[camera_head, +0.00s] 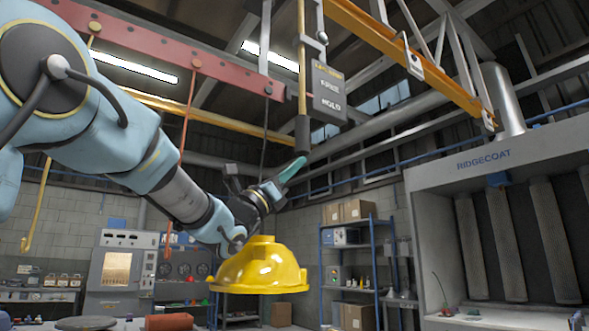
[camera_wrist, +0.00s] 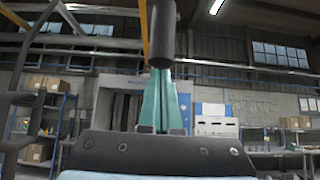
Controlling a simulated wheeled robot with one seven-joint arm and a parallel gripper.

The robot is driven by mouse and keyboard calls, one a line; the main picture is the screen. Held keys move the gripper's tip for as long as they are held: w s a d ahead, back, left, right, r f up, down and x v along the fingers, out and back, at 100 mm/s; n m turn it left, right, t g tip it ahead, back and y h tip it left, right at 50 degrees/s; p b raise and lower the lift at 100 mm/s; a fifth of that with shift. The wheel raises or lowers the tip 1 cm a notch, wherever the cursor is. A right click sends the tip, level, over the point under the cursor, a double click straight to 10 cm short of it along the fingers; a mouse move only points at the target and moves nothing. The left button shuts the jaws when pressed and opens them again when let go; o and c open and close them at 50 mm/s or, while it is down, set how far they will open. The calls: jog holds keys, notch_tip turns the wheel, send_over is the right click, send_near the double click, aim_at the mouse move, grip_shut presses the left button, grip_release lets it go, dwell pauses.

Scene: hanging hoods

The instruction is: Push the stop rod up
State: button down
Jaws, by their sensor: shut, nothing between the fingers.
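The stop rod (camera_head: 302,128) hangs upright, a thin yellow rod with a dark cylindrical lower end. It stands beside a grey sign box on the overhead rail. In the wrist view its dark end (camera_wrist: 161,38) is straight ahead, above the fingertips. My gripper (camera_head: 301,162) has teal fingers that are shut with nothing between them. Their tips point up and to the right, right at the bottom of the rod. In the wrist view the gripper (camera_wrist: 160,72) meets the rod's lower end in the picture; I cannot tell whether they touch.
A yellow dome-shaped hood (camera_head: 259,268) hangs just below my wrist. The grey sign box (camera_head: 328,93) is close to the rod's right side. A yellow beam (camera_head: 410,62) and a red beam (camera_head: 150,42) run overhead. A RIDGECOAT booth (camera_head: 484,160) stands at the right.

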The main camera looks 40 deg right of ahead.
aim_at(297, 136)
jog(key=shift+r+b, duration=0.1)
jog(key=shift+b, duration=0.4)
notch_tip(297, 136, up, 6)
jog(key=b, duration=0.3)
jog(key=shift+r, duration=0.1)
jog(key=shift+a+r, duration=0.15)
jog(key=shift+r, duration=0.25)
notch_tip(297, 136, down, 5)
jog(key=b, duration=0.5)
jog(key=shift+w+b, duration=0.1)
jog(key=shift+b, duration=0.25)
jog(key=b+v, duration=0.4)
jog(key=v, duration=0.5)
jog(key=shift+a+f, duration=0.2)
jog(key=shift+f, duration=0.1)
